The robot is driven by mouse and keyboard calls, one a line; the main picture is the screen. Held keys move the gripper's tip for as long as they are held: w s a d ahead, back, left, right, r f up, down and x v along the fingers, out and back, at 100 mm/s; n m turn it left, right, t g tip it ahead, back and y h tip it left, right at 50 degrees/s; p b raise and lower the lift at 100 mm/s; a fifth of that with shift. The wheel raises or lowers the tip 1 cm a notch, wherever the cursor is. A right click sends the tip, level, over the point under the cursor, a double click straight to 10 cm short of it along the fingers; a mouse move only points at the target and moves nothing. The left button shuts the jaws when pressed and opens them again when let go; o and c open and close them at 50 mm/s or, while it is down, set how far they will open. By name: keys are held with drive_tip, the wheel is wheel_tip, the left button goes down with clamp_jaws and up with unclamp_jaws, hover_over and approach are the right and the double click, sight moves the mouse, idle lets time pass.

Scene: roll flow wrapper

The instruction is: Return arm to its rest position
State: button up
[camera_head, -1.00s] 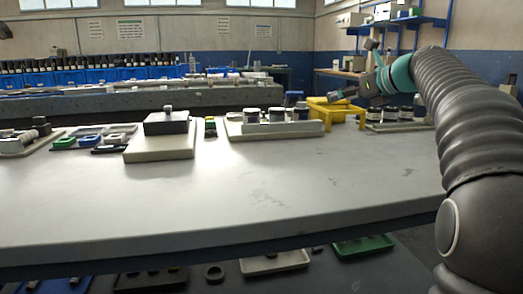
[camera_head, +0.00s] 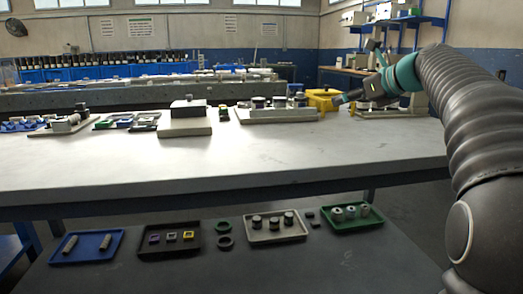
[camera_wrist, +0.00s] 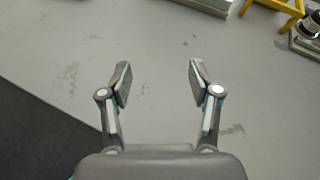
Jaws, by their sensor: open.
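My gripper (camera_wrist: 158,82) is open and empty in the wrist view, its two fingers apart over the bare grey worktop. In the head view my gripper (camera_head: 338,101) is at the end of my dark ribbed arm on the right, above the right part of the worktop (camera_head: 300,150) and in front of the yellow stand (camera_head: 322,98). The fingertips are small and dark there.
A pale block with a dark top (camera_head: 187,118) and a pale tray with cylinders (camera_head: 275,114) stand along the worktop's back. A lower dark shelf holds a blue tray (camera_head: 87,246), a pale tray (camera_head: 274,230) and a green tray (camera_head: 352,219). The worktop's front is clear.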

drive_tip(key=s+a+f+n+g+h+p, duration=0.1)
drive_tip(key=s+a+f+n+g+h, duration=0.1)
drive_tip(key=s+a+f+n, duration=0.5)
drive_tip(key=s+f+n+g+h+p, duration=0.1)
drive_tip(key=s+f+n, duration=0.3)
drive_tip(key=s, duration=0.7)
drive_tip(key=s+f+n+g+h+p, duration=0.1)
drive_tip(key=s+f+n+h, duration=0.1)
drive_tip(key=s+f+n, duration=0.6)
drive_tip(key=s+f+n+g+h+p, duration=0.1)
drive_tip(key=s+f+n+h, duration=0.1)
drive_tip(key=s+f+n, duration=0.6)
drive_tip(key=s+n, duration=0.1)
drive_tip(key=s, duration=0.3)
drive_tip(key=shift+s+d+f, duration=0.15)
drive_tip(key=shift+s+d, duration=0.1)
drive_tip(key=shift+d, duration=0.15)
